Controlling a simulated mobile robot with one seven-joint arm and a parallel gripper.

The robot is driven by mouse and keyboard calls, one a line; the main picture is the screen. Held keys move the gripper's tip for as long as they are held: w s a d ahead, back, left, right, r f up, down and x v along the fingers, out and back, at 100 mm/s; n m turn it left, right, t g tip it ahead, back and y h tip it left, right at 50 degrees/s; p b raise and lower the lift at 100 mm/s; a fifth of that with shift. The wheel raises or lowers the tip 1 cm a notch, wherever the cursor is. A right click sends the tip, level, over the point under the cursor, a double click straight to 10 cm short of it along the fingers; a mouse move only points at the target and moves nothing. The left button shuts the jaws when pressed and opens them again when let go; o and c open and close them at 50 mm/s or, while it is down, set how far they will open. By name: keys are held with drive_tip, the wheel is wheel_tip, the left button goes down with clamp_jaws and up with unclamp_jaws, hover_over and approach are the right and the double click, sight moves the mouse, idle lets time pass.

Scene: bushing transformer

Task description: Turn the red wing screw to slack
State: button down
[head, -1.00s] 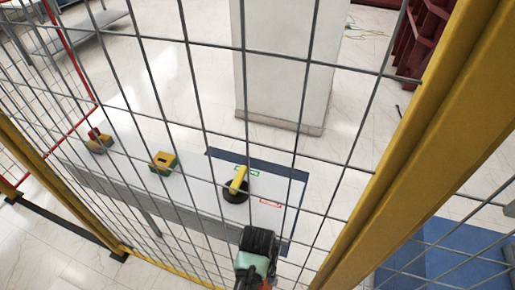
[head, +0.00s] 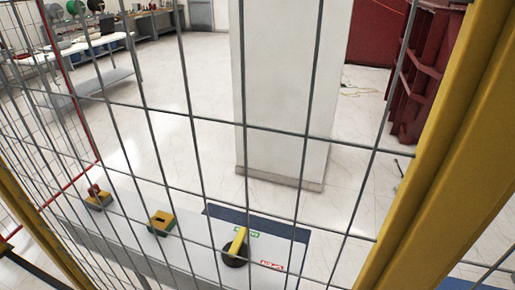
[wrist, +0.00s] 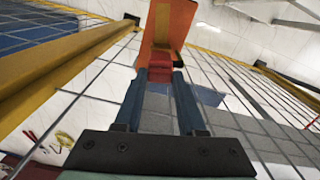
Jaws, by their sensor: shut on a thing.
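What looks like the red wing screw (head: 94,190) sits on a small yellow and green block (head: 98,203) at the far left of the grey bench, behind the wire mesh in the head view. It is small there, and its turn cannot be read. My gripper (wrist: 160,76) shows only in the wrist view. Its two blue fingers are closed on an orange piece with a red part (wrist: 161,58), which sticks out beyond the fingertips.
A wire mesh fence with yellow posts (head: 440,140) stands before the bench (head: 130,228). The bench also bears a second yellow and green block (head: 161,222) and a black round switch with a yellow handle (head: 237,243). A white pillar (head: 285,90) stands behind.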

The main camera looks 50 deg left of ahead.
drive_tip(key=shift+c, duration=2.4)
unclamp_jaws()
drive_tip(key=shift+r, duration=0.15)
wheel_tip(320, 180, up, 13)
drive_tip(key=b, duration=0.1)
